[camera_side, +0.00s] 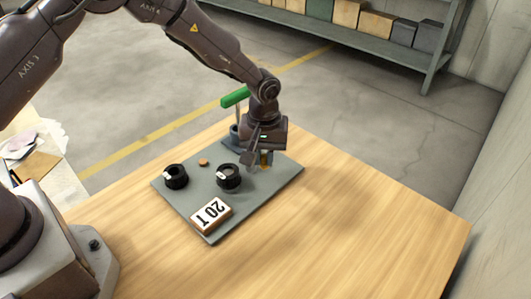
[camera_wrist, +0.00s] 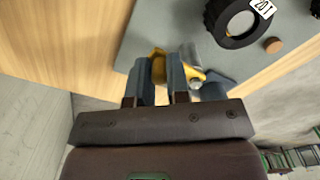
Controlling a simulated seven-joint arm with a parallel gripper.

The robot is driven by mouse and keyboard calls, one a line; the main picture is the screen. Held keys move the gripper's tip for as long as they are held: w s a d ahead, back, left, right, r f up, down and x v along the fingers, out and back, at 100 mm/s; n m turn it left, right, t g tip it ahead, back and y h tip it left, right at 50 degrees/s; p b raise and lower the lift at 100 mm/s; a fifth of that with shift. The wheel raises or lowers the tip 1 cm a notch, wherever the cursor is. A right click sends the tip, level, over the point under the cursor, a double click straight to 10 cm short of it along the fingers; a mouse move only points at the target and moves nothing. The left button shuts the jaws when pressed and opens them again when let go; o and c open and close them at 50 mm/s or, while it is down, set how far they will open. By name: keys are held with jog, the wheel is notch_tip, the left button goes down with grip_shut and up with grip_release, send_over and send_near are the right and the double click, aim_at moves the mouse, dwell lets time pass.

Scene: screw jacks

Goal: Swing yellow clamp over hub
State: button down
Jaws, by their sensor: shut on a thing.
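The yellow clamp (camera_side: 265,158) is mostly hidden by my gripper in the side view. In the wrist view, yellow parts of the clamp (camera_wrist: 192,73) show between and beyond the grey fingers. My gripper (camera_side: 260,160) is shut on the clamp, low over the far right part of the grey plate (camera_side: 270,184). The nearer black hub (camera_side: 228,178), a ring with a pale centre, stands to the left of the gripper. A black ring (camera_wrist: 238,24) with a white 20T tag shows at the top of the wrist view. The clamp is beside the hub, not over it.
A second black ring (camera_side: 175,177) and a brown disc (camera_side: 203,162) are on the plate's left side. A green handle (camera_side: 235,97) rises on a post behind my gripper. The wooden table (camera_side: 360,230) is clear to the right.

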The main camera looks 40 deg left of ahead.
jog(key=m, duration=0.1)
jog(key=s+m, duration=0.1)
jog(key=m, duration=0.2)
jog(key=shift+s+a, duration=0.3)
jog(key=shift+s, duration=0.1)
jog(key=m, duration=0.1)
jog(key=s+a+m, duration=0.1)
jog(key=m, duration=0.2)
jog(key=shift+s+a+m, duration=0.15)
jog(key=shift+s+m, duration=0.1)
jog(key=shift+m, duration=0.15)
jog(key=m, duration=0.1)
jog(key=a+m, duration=0.1)
jog(key=m, duration=0.1)
jog(key=s+m, duration=0.1)
jog(key=shift+a, duration=0.35)
jog(key=shift+a+m, duration=0.35)
jog(key=shift+m, duration=0.65)
jog(key=shift+a+m, duration=0.35)
jog(key=shift+m, duration=0.65)
jog(key=c, duration=1.1)
grip_release()
notch_tip(320, 180, up, 13)
